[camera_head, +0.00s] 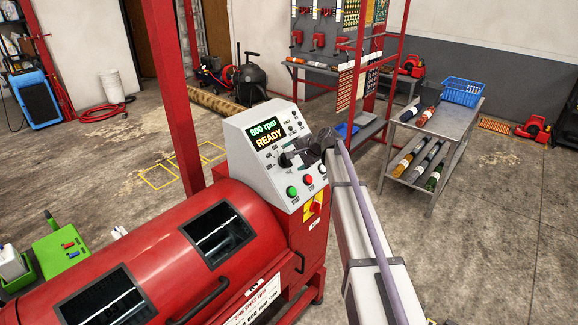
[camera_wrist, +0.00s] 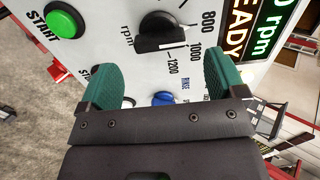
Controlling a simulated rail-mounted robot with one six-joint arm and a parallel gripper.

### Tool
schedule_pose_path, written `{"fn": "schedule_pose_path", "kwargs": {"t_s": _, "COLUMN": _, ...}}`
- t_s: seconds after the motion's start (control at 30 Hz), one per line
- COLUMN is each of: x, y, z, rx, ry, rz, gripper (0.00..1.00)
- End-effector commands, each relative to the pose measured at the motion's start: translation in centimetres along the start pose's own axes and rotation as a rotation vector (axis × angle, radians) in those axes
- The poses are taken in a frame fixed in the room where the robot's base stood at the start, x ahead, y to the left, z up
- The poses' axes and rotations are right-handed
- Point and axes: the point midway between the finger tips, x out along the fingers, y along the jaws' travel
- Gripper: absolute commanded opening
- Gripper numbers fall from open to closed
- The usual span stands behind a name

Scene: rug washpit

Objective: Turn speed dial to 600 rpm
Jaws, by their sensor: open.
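The speed dial (camera_wrist: 160,28) is a black knob with a white pointer line, on the pale control panel (camera_head: 240,128). In the wrist view its pointer faces right, toward the 800 and 1000 marks; the exact mark is hard to tell.
A green START button (camera_wrist: 65,22) and a blue RINSE control (camera_wrist: 163,98) are near the dial. A red button (camera_head: 309,180) and a red-yellow switch (camera_head: 312,207) are lower on the panel. The red drum machine (camera_head: 160,245) extends left. A metal cart (camera_head: 440,130) stands right.

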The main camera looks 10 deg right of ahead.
Motion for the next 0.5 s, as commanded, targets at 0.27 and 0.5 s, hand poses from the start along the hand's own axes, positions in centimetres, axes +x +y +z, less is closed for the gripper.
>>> {"fn": "schedule_pose_path", "kwargs": {"t_s": 0.27, "x": 5.3, "y": 0.2, "z": 0.0, "rx": -0.001, "ry": -0.001, "rz": 0.000, "gripper": 0.89}}
{"fn": "schedule_pose_path", "kwargs": {"t_s": 0.5, "x": 5.2, "y": 0.0, "z": 0.0, "rx": 0.000, "ry": -0.001, "rz": 0.001, "gripper": 0.88}}
